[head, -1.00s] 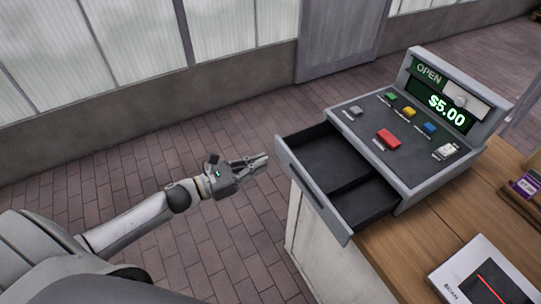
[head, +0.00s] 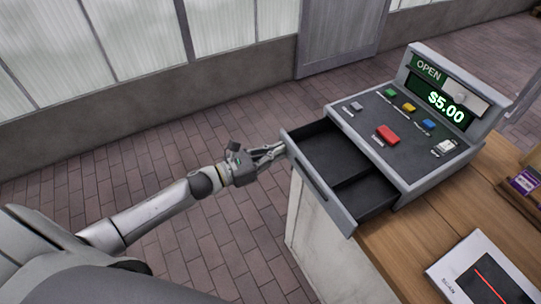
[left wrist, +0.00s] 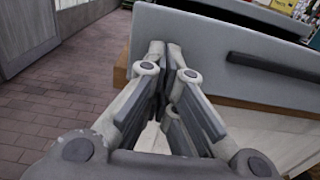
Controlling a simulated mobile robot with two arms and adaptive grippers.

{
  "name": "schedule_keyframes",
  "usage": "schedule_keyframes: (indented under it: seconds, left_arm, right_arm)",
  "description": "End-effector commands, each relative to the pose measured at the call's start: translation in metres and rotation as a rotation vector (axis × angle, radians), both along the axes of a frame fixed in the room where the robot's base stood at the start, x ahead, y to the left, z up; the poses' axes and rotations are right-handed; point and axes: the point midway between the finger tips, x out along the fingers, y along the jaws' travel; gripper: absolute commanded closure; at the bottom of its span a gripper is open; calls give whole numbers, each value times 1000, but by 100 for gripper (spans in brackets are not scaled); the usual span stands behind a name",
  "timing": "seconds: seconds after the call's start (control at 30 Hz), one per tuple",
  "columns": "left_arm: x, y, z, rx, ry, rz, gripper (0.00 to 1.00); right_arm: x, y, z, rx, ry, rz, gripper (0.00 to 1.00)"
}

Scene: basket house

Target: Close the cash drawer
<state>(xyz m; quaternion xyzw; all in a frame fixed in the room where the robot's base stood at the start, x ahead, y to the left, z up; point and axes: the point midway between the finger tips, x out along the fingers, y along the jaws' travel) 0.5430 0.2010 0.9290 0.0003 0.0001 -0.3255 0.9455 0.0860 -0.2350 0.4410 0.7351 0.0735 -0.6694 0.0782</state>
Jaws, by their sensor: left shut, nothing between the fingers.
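The grey cash drawer (head: 318,187) juts out from the cash register (head: 440,110) toward the left, open, with its dark compartments showing and looking empty. The register display reads "$5.00" beside an "OPEN" sign. My left gripper (head: 282,149) is shut and empty, with its fingertips at the far end of the drawer front; whether they touch it I cannot tell. In the left wrist view, the closed fingers (left wrist: 172,62) point at the drawer's front panel (left wrist: 210,55), left of its dark handle (left wrist: 270,68). My right gripper is not in view.
The register stands on a wooden counter (head: 405,250) with a pale side. A white box-like item (head: 450,262) with a dark face lies near the front, and a purple item (head: 524,182) stands at the right edge. The brick floor left of the counter is clear.

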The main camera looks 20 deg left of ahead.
Motion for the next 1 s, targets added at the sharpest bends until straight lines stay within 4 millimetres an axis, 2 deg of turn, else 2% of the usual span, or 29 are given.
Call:
schedule_keyframes:
  seconds: [0.03, 0.1, 0.3, 0.5, 1.0]
  left_arm:
    - [9, -8, -3, -3, -5, -2, 100]
    - [21, -16, -3, -3, -7, -1, 100]
    - [52, -41, -3, -3, -5, -1, 100]
    - [74, -58, -1, -2, -4, 0, 100]
    - [79, -62, 0, -1, -2, 1, 100]
  right_arm:
    - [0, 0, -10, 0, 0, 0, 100]
    - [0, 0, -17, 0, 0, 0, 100]
    - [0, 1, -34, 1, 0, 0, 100]
    - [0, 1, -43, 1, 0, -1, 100]
    - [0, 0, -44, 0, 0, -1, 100]
